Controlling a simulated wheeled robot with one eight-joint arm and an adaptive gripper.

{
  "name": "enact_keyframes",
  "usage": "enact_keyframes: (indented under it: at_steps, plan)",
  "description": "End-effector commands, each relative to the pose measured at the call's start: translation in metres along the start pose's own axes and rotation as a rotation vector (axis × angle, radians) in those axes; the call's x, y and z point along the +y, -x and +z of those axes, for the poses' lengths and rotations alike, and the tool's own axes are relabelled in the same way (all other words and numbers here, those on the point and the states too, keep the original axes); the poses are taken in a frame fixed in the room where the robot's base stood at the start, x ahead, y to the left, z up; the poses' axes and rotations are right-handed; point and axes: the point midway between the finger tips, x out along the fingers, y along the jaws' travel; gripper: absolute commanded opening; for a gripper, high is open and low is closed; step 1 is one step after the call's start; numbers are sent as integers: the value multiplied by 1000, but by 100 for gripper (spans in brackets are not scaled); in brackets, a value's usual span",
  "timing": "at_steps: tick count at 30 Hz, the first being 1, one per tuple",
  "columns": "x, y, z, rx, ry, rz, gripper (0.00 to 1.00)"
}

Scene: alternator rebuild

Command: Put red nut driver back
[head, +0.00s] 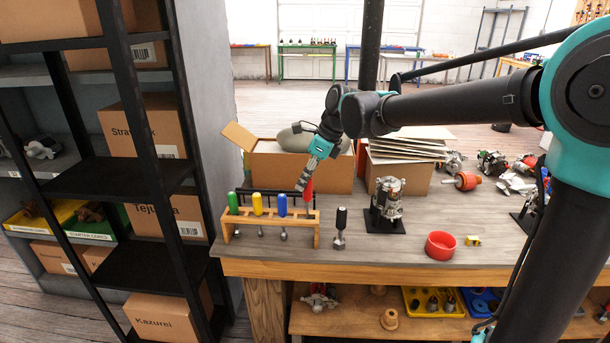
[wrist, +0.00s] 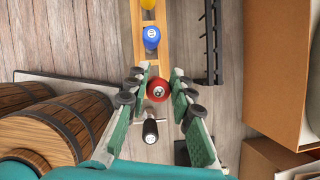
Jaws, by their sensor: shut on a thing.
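The red nut driver (head: 308,192) is upright at the right end of the wooden rack (head: 268,243), its handle slightly higher than the others. My gripper (head: 306,182) is shut on its handle from above. In the wrist view the red handle's round end (wrist: 157,91) sits between the two fingers (wrist: 158,88), in line with the rack (wrist: 143,57). The blue driver (head: 282,205), yellow driver (head: 257,204) and green driver (head: 233,203) stand in the rack to its left. I cannot tell whether the red driver's shaft is in its slot.
A black-handled driver (head: 340,221) stands on the bench right of the rack. An alternator on a black base (head: 388,204) and a red bowl (head: 440,245) are farther right. An open cardboard box (head: 270,172) is behind. A dark shelf unit (head: 135,180) stands left.

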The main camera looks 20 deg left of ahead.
Motion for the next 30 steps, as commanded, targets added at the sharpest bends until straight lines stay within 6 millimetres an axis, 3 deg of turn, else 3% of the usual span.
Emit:
enact_keyframes:
  at_steps: [30]
  plan:
    - [0, -30, -13, 0, 0, 0, 0]
